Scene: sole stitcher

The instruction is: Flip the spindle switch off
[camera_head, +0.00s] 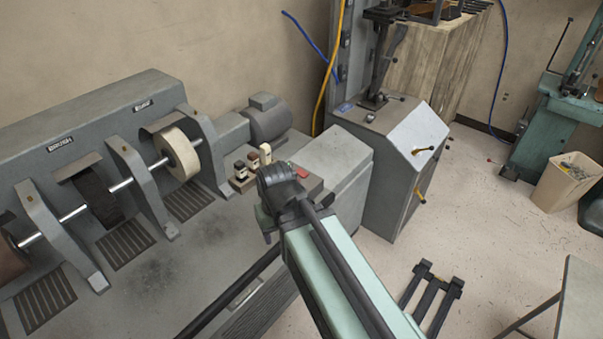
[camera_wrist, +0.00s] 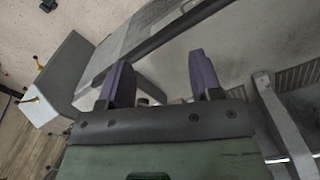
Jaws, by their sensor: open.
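The control box (camera_head: 238,186) sits at the right end of the grey spindle machine, below its motor. On it are two dark switches with pale bases (camera_head: 241,171), an upright cream lever (camera_head: 265,153) and a red part (camera_head: 301,171). I cannot tell which is the spindle switch, or its position. My gripper (camera_head: 266,222) is in front of the box, and my wrist hides part of it. In the wrist view my two purple fingers (camera_wrist: 162,78) stand wide apart with nothing held. Small pale and dark parts show low between them, too unclear to name.
The spindle machine (camera_head: 120,98) carries a pale wheel (camera_head: 177,153) and a dark brush (camera_head: 98,195) on a shaft to the left.

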